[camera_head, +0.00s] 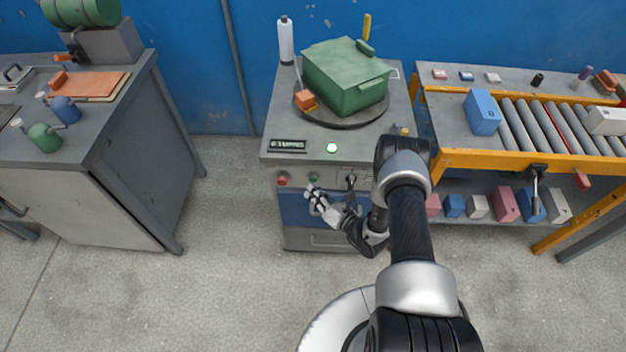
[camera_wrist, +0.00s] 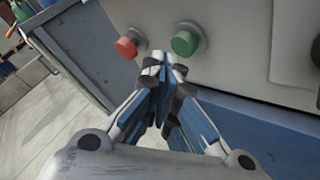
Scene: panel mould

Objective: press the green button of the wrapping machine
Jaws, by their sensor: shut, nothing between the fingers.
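The wrapping machine (camera_head: 272,146) is a grey cabinet with a turntable on top that bears a green box (camera_head: 345,75). Its green button (camera_head: 313,177) is on the front panel, to the right of a red button (camera_head: 283,180). In the wrist view the green button (camera_wrist: 186,42) and the red button (camera_wrist: 130,44) stand out from the grey panel. My gripper (camera_head: 312,190) is shut and empty in front of the panel, just below the green button. In the wrist view its fingertips (camera_wrist: 163,62) appear below and slightly left of the green button; I cannot tell whether they touch the panel.
A black switch (camera_head: 351,181) is right of the green button. A roller conveyor (camera_head: 440,158) stands to the right, a grey workbench (camera_head: 110,130) to the left. The floor between is clear.

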